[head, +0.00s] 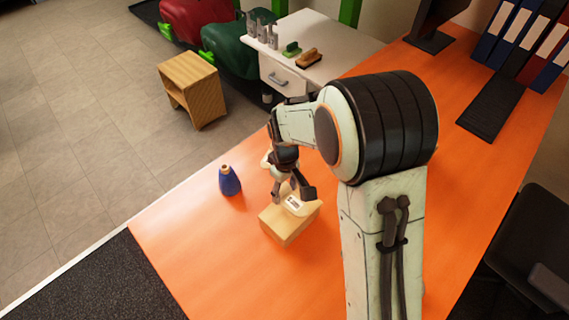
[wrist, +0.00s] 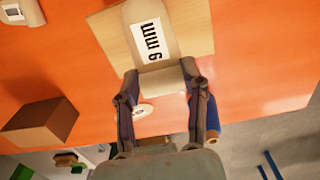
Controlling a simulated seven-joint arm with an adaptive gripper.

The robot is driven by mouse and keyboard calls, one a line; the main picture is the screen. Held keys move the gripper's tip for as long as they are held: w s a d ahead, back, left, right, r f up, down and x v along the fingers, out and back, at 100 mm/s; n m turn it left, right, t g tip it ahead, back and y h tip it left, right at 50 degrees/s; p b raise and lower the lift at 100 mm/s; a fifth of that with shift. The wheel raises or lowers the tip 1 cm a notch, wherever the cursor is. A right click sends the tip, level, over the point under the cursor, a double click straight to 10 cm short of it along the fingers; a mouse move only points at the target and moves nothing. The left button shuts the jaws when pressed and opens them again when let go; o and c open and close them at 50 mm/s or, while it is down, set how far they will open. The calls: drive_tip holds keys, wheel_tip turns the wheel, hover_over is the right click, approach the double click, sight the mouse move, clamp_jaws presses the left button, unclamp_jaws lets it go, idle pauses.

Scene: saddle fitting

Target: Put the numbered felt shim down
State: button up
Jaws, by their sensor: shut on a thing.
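The felt shim is a cream, curved pad with a white label; it is between my gripper's fingers in the wrist view (wrist: 178,52) and below them in the head view (head: 295,205). Its label shows "mm" and a digit that could be 6 or 9. My gripper (head: 292,192) is shut on the shim's near end, and both fingertips show in the wrist view (wrist: 160,82). The shim is over the top of a pale wooden block (head: 284,228), also behind it in the wrist view (wrist: 108,32). I cannot tell whether it touches the block.
A blue bottle (head: 229,181) stands on the orange table (head: 185,243), left of the block. Another pale labelled piece (wrist: 20,12) lies at the wrist view's upper left. A wooden stool (head: 190,88) stands on the floor. The table in front of the block is clear.

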sight(284, 197)
drive_tip(key=shift+w+a+f, duration=0.1)
drive_tip(key=shift+w+f, duration=0.1)
drive_tip(key=shift+f, duration=0.75)
drive_tip(key=shift+w+f, duration=0.15)
drive_tip(key=shift+f, duration=0.8)
drive_tip(key=shift+f, duration=0.15)
drive_tip(key=o, duration=1.1)
